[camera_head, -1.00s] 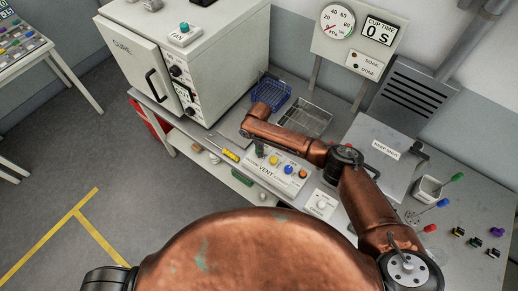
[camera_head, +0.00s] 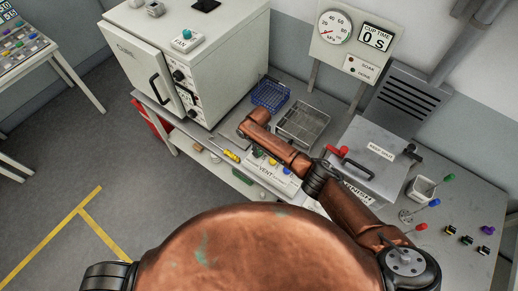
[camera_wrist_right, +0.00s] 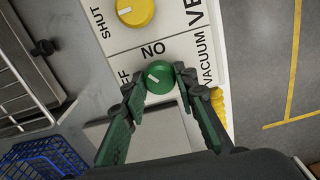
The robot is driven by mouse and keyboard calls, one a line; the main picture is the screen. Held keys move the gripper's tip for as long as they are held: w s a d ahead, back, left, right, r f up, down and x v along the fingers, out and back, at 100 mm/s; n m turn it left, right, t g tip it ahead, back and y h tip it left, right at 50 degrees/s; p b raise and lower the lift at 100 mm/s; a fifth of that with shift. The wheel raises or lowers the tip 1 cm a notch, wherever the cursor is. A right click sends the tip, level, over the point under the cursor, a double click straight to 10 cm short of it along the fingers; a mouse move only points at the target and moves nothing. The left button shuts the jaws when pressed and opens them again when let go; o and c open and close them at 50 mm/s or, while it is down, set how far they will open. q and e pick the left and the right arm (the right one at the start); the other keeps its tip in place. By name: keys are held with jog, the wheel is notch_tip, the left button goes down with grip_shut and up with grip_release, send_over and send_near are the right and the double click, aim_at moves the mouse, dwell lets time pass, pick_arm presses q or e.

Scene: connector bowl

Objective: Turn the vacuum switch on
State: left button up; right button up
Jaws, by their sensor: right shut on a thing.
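The vacuum switch is a green round knob (camera_wrist_right: 159,77) with a white mark, on a white panel (camera_wrist_right: 185,20) lettered VACUUM, in the right wrist view. My right gripper (camera_wrist_right: 160,82) has its green fingers on either side of the knob and is shut on it. The white mark slants toward the upper left, between the partly hidden OFF lettering and the lettering that reads NO in this picture. In the head view my right arm (camera_head: 275,148) reaches over the panel and hides the knob and most of the gripper. My left gripper is not in view.
A yellow knob (camera_wrist_right: 135,10) sits beside the green one. A blue basket (camera_head: 270,95) and a wire tray (camera_head: 302,124) lie behind my arm. A white cabinet (camera_head: 190,60) is at left.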

jog(key=m+p, duration=0.1)
jog(key=m, duration=0.2)
jog(key=shift+r+m, duration=0.1)
jog(key=shift+m, duration=0.3)
jog(key=shift+m+p, duration=0.55)
jog(key=shift+m, duration=1.15)
jog(key=o, duration=1.2)
jog(key=shift+c, duration=0.2)
notch_tip(320, 180, up, 12)
jog(key=shift+a, duration=0.1)
